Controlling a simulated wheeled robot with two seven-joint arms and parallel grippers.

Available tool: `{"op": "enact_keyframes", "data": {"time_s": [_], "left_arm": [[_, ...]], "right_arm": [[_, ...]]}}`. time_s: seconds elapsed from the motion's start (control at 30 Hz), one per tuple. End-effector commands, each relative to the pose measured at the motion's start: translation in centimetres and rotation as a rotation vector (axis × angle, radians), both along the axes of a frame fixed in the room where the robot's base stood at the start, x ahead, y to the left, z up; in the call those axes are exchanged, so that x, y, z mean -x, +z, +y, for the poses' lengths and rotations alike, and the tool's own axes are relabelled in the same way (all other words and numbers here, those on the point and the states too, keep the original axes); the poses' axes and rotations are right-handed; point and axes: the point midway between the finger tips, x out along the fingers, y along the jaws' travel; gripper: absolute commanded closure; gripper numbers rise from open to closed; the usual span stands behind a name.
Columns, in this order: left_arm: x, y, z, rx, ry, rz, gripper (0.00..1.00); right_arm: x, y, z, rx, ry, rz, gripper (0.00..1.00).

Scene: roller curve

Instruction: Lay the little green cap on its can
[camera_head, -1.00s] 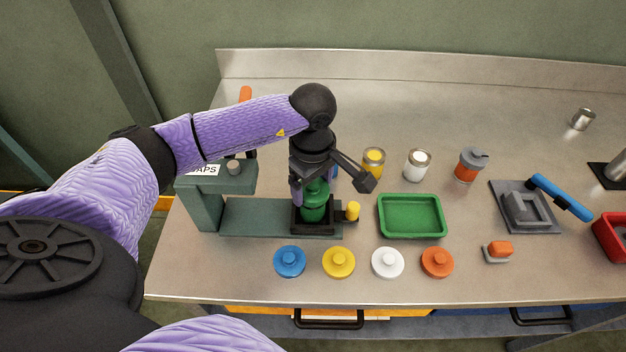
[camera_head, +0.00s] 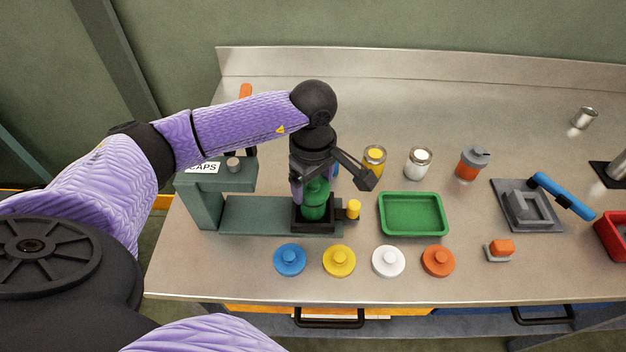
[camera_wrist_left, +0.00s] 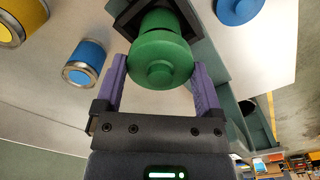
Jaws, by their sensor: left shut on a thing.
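The green cap (camera_wrist_left: 162,64) is a round disc with a small knob, held between the two fingers of my left gripper (camera_wrist_left: 158,68). In the head view the cap (camera_head: 317,186) is at the top of the green can (camera_head: 314,209), with my left gripper (camera_head: 315,180) coming down from above. The green can stands in a square black holder (camera_head: 301,226); its body also shows beyond the cap in the wrist view (camera_wrist_left: 158,20). Cap and can look in line, but I cannot tell whether the cap is fully seated. My right gripper is out of view.
A grey-green press frame labelled CAPS (camera_head: 207,200) stands left of the holder. Blue (camera_head: 290,261), yellow (camera_head: 339,262), white (camera_head: 388,262) and orange (camera_head: 438,262) caps line the front. A green tray (camera_head: 412,233) lies right. Yellow (camera_head: 374,161) and white (camera_head: 418,164) cans stand behind.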

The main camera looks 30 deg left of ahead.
Motion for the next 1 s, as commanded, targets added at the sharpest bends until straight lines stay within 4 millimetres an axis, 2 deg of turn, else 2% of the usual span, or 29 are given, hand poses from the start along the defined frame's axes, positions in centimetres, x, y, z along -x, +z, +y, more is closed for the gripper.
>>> {"op": "enact_keyframes", "data": {"time_s": [1.0], "left_arm": [[0.0,-0.51,0.01,-0.001,0.0,0.0,0.67]], "right_arm": [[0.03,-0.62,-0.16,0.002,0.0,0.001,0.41]]}}
